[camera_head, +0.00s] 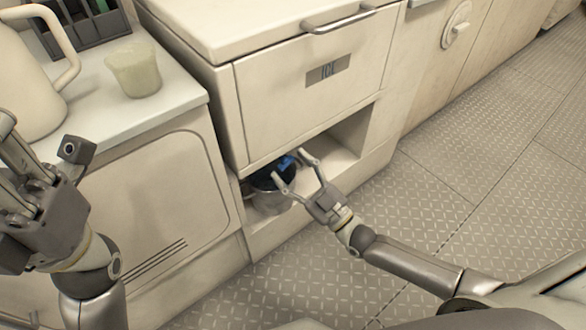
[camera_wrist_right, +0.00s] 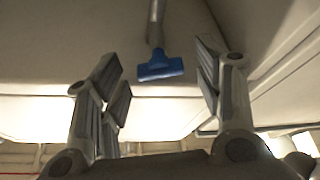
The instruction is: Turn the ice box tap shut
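The ice box (camera_head: 312,80) is the cream cabinet marked "ICE". Its tap has a blue handle (camera_head: 284,164) low in the recess under the box. In the right wrist view the blue handle (camera_wrist_right: 160,68) lies crosswise at the end of a grey pipe (camera_wrist_right: 156,25). My right gripper (camera_head: 290,167) is open at the recess, with a finger on each side of the handle. The wrist view shows gaps between the handle and both fingers (camera_wrist_right: 161,72). My left gripper (camera_head: 28,165) is at the left edge, away from the tap; its opening is unclear.
A bucket-like container (camera_head: 270,198) with a dark inside stands in the recess below the tap. A counter (camera_head: 125,110) at left holds a pale cup (camera_head: 135,68), a jug (camera_head: 22,80) and a rack (camera_head: 85,25). The patterned floor (camera_head: 470,150) is clear.

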